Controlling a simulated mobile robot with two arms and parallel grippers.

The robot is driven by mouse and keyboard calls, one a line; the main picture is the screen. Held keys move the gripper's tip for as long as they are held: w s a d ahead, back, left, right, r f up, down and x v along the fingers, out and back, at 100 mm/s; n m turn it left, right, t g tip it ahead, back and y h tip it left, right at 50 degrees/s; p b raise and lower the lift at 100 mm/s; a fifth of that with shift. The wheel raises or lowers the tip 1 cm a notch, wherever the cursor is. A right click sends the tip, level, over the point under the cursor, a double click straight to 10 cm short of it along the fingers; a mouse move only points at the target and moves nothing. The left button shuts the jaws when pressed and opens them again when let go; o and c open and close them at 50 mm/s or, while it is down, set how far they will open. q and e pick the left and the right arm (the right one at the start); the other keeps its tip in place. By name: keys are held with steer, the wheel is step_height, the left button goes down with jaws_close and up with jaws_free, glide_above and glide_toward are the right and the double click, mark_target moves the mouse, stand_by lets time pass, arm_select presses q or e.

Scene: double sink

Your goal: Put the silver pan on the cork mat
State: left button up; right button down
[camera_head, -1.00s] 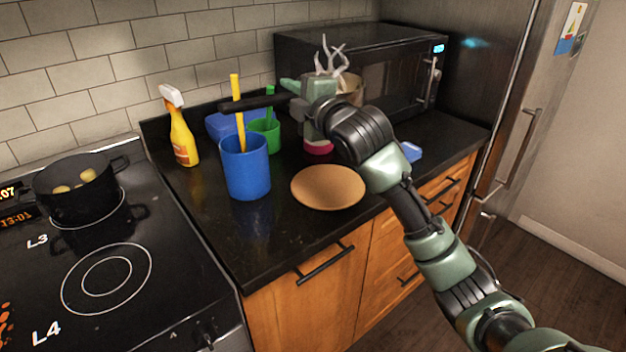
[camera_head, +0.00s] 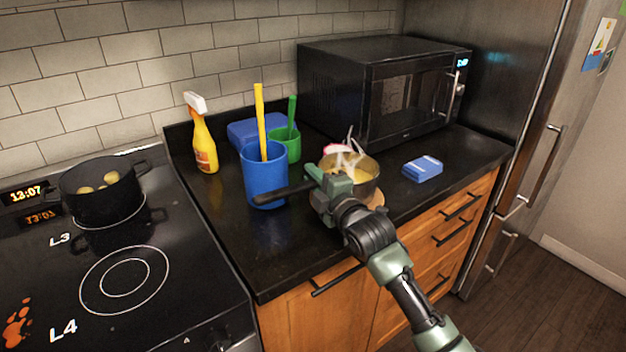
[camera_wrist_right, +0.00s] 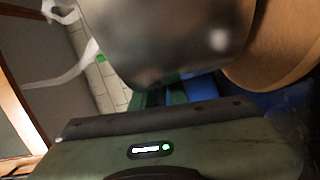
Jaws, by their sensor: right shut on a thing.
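The silver pan (camera_head: 366,187), with something yellow inside and a black handle, is over the cork mat (camera_head: 376,199). The pan hides most of the mat; only a small piece shows at its lower right. My right gripper (camera_head: 325,184) is shut on the pan's handle. In the right wrist view the pan's grey side (camera_wrist_right: 175,40) fills the upper middle, with the mat (camera_wrist_right: 268,62) beside it at the right. I cannot tell whether the pan touches the mat. My left gripper is not in view.
A blue cup (camera_head: 265,177) stands close to the pan handle's end. A green cup (camera_head: 289,146), a spray bottle (camera_head: 205,148) and a microwave (camera_head: 345,90) stand behind. A blue box (camera_head: 423,168) lies at right. A black pot (camera_head: 100,195) is on the stove.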

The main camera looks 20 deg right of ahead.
steer(key=shift+f, duration=0.25)
steer(key=c, duration=1.7)
jaws_free()
steer(key=shift+f, duration=0.3)
steer(key=shift+c, duration=0.2)
steer(key=o, duration=0.4)
steer(key=shift+c, duration=0.2)
steer(key=shift+r, duration=0.15)
steer(key=v, duration=1.2)
steer(key=shift+s+b, duration=0.1)
steer(key=shift+b, duration=0.3)
